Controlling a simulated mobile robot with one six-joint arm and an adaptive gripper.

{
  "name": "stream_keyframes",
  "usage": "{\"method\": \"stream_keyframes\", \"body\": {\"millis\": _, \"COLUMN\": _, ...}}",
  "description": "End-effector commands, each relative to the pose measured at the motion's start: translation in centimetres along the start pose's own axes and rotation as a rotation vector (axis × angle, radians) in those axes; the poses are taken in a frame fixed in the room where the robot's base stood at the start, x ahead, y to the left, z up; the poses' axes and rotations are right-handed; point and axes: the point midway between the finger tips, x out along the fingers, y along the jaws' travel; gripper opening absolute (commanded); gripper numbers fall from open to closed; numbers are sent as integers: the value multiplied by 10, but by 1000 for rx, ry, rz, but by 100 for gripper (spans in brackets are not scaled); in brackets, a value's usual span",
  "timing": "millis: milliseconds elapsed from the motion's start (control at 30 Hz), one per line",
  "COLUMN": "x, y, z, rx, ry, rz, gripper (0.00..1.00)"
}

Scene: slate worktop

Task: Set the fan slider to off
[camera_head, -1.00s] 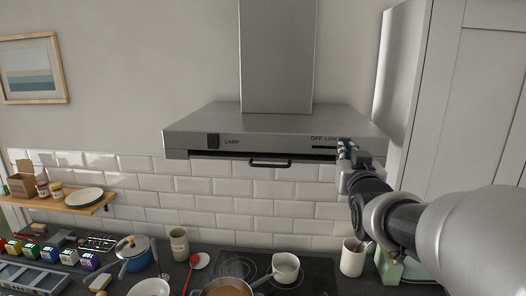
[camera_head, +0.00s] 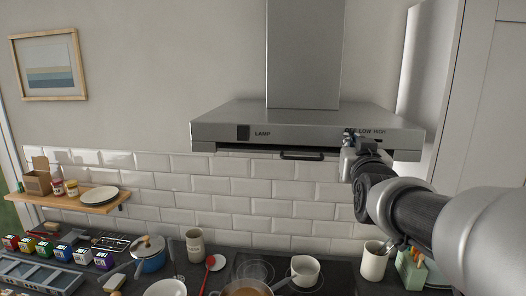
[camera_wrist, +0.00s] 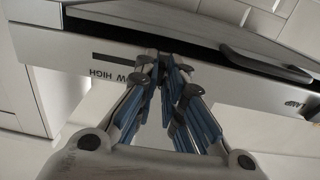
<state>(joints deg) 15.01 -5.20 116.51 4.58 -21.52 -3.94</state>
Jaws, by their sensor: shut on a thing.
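The range hood's front panel (camera_head: 300,134) carries the fan scale marked OFF, LOW, HIGH near its right end. My gripper (camera_head: 350,138) is at the OFF end of that scale, covering the OFF mark and the slot's left part. In the wrist view the fingertips (camera_wrist: 161,60) are closed together at the panel, on the fan slider; the knob itself is hidden between them. The dark slot (camera_wrist: 115,59) runs empty from the fingers toward HIGH, above the upside-down label (camera_wrist: 98,76).
The lamp switch (camera_head: 243,132) is at the panel's left end. A dark handle (camera_head: 302,156) hangs under the hood. A tall cabinet stands at right.

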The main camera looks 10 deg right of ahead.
Motion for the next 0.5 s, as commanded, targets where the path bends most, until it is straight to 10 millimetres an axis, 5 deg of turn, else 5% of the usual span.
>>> {"method": "stream_keyframes", "body": {"millis": 267, "x": 0, "y": -8, "z": 0, "rx": -8, "ry": -4, "rz": -15, "gripper": 0}}
{"method": "stream_keyframes", "body": {"millis": 300, "x": 0, "y": -8, "z": 0, "rx": -8, "ry": -4, "rz": -15, "gripper": 11}}
{"method": "stream_keyframes", "body": {"millis": 500, "x": 0, "y": -7, "z": 0, "rx": -7, "ry": -4, "rz": -14, "gripper": 24}}
